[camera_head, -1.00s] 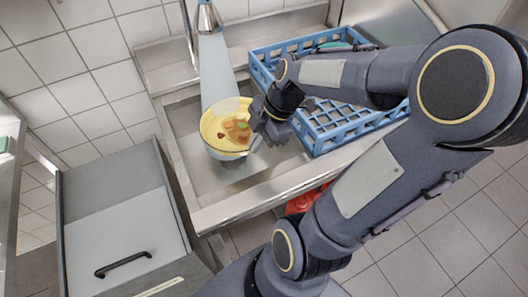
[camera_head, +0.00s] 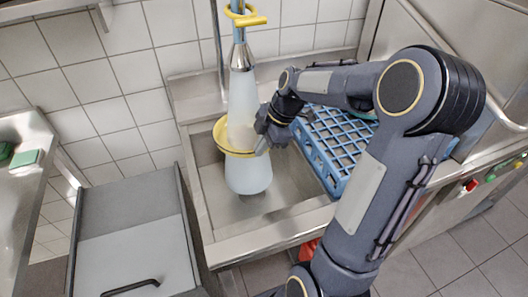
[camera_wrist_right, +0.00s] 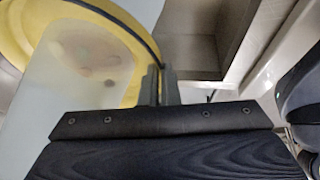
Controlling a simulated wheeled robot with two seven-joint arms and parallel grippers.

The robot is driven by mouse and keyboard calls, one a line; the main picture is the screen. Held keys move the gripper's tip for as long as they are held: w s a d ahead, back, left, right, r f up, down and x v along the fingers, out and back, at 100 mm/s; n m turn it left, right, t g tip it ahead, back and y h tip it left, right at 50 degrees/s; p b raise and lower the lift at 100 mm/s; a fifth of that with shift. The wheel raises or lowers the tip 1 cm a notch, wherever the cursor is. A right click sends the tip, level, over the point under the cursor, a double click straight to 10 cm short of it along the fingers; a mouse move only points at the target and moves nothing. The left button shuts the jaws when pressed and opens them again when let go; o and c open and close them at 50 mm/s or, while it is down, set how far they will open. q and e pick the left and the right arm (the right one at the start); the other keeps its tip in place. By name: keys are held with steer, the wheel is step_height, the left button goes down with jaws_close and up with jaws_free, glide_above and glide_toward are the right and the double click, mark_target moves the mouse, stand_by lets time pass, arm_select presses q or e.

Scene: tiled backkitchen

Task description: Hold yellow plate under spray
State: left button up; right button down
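The yellow plate (camera_head: 221,137) is held over the sink basin (camera_head: 290,190), partly covered by the pale translucent spray cone (camera_head: 243,100) from the spray nozzle (camera_head: 241,57). My right gripper (camera_head: 264,138) is at the plate's right edge, its fingers closed on the rim. In the right wrist view the plate (camera_wrist_right: 115,20) fills the upper left, and the close-set fingertips (camera_wrist_right: 160,85) meet its rim. Blurred brownish spots show on the plate through the spray there. My left gripper is in neither view.
A blue dish rack (camera_head: 335,150) stands right of the basin, beneath my right forearm. A grey cabinet (camera_head: 130,235) with a dark handle stands left of the sink. A yellow-handled tap part (camera_head: 245,18) is above the nozzle. The tiled wall is behind.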

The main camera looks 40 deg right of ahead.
steer(key=shift+d, duration=0.15)
stand_by(0.5)
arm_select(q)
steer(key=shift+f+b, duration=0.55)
arm_select(e)
steer(key=d, duration=0.2)
steer(key=shift+s+d, duration=0.3)
steer(key=shift+s, duration=0.05)
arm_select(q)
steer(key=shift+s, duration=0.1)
arm_select(e)
steer(key=shift+a, duration=0.1)
